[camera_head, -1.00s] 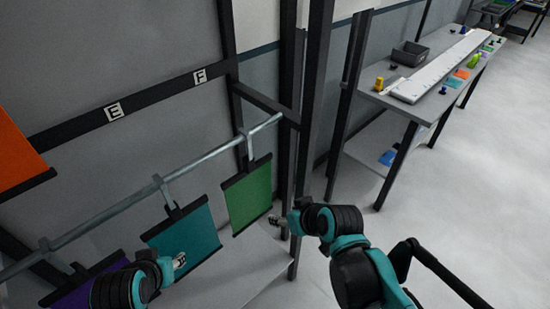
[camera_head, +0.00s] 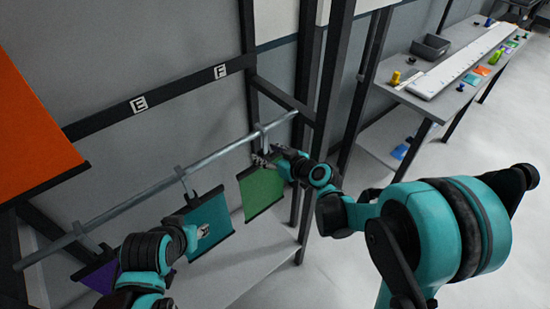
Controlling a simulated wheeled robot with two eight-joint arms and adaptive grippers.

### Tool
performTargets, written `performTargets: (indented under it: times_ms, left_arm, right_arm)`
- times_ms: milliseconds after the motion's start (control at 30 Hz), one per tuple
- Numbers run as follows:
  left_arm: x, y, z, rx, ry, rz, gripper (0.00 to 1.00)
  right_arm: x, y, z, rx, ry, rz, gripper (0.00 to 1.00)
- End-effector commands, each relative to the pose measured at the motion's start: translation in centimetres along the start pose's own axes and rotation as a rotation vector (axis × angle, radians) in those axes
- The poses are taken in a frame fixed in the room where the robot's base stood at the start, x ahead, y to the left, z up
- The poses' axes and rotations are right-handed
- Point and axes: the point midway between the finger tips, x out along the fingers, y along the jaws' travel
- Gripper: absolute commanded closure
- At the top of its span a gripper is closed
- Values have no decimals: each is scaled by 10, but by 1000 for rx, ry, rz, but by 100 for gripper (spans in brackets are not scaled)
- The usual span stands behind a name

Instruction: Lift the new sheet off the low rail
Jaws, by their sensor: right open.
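The low rail (camera_head: 150,190) is a grey bar running from lower left up to the dark post. A green sheet (camera_head: 262,193) with dark top and bottom strips hangs from it at the right end. A teal sheet (camera_head: 209,212) hangs left of it, and a purple sheet (camera_head: 100,277) farther left is mostly hidden by my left arm. My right gripper (camera_head: 264,160) is open at the green sheet's top edge, by its hanger; whether it touches is unclear. My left gripper (camera_head: 203,231) is in front of the teal sheet; its jaws are too small to read.
An orange sheet (camera_head: 35,130) hangs higher at the left. A dark crossbar carries the labels E (camera_head: 138,104) and F (camera_head: 220,72). Dark posts (camera_head: 322,90) stand just right of the green sheet. A bench (camera_head: 440,105) with a grey bin (camera_head: 430,47) stands at the right.

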Motion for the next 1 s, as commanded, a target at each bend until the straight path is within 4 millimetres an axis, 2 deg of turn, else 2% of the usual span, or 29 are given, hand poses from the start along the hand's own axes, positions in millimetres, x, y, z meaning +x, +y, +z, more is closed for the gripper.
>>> performTargets:
  times_ms: [100, 200, 533, 733, 1000]
  left_arm:
    - [3, 0, 2, 0, 0, 0, 60]
    - [4, 0, 3, 0, 0, 0, 60]
    - [4, 0, 3, 0, 0, 0, 60]
    - [4, 0, 3, 0, 0, 0, 60]
    - [2, 0, 1, 0, 0, 0, 60]
  right_arm:
    - [16, -1, 1, -1, 0, -2, 47]
    - [24, 0, 0, 0, 0, 0, 47]
    - [27, 0, 0, 0, -1, 0, 47]
    - [27, 0, 0, 0, -1, 0, 99]
    - [26, 0, -4, 0, 0, 0, 100]
